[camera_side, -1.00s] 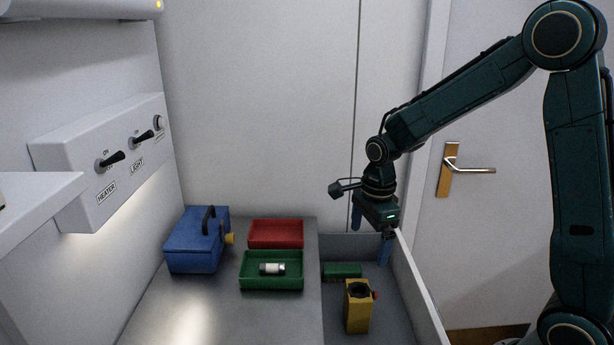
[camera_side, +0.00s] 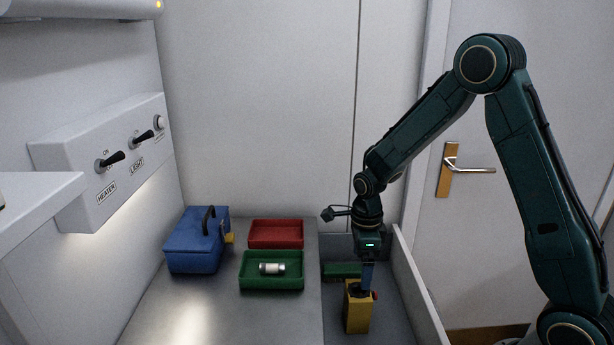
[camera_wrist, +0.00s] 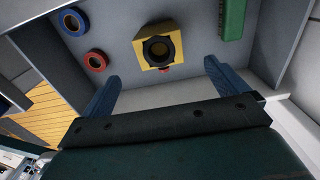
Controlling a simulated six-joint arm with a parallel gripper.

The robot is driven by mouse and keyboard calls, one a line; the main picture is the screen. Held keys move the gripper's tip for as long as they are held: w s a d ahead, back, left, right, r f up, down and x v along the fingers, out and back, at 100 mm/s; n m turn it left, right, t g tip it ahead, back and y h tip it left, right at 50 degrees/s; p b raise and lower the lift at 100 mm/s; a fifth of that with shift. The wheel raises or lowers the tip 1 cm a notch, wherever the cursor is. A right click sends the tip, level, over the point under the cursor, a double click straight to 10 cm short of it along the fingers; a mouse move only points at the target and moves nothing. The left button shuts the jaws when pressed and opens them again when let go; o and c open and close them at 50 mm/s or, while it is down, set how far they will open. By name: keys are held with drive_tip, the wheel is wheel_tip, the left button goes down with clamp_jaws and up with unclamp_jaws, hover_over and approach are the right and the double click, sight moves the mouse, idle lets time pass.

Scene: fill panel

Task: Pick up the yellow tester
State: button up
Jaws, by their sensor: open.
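The yellow tester (camera_side: 356,318) stands upright in the grey drawer at the right of the worktop, with a black round top and a small red knob on its side. In the wrist view the tester (camera_wrist: 138,50) is seen from above, beyond the fingertips and roughly between their lines. My gripper (camera_side: 367,284) points down, its blue fingers overlapping the tester's top in the side view. In the wrist view my gripper (camera_wrist: 160,72) is open, fingers wide apart with nothing between them. Whether a finger touches the tester cannot be told.
A green block (camera_side: 342,271) lies behind the tester in the drawer. A blue ring (camera_wrist: 73,21) and a red ring (camera_wrist: 96,61) are there too. The drawer wall (camera_side: 415,280) rises at right. A green tray (camera_side: 272,285) holding a silver cylinder, a red tray (camera_side: 275,234) and a blue box (camera_side: 193,250) stand left.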

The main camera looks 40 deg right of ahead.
hover_over(359, 292)
drive_tip(key=a, duration=0.1)
drive_tip(key=shift+s+a+f, duration=0.1)
drive_tip(key=shift+s+f, duration=0.1)
drive_tip(key=shift+f, duration=1.05)
drive_tip(key=shift+s+a+f, duration=0.1)
drive_tip(key=shift+s+f, duration=0.05)
drive_tip(key=shift+f, duration=1.05)
drive_tip(key=shift+f, duration=0.1)
drive_tip(key=shift+f, duration=2.45)
drive_tip(key=shift+c, duration=0.5)
drive_tip(key=c, duration=1.4)
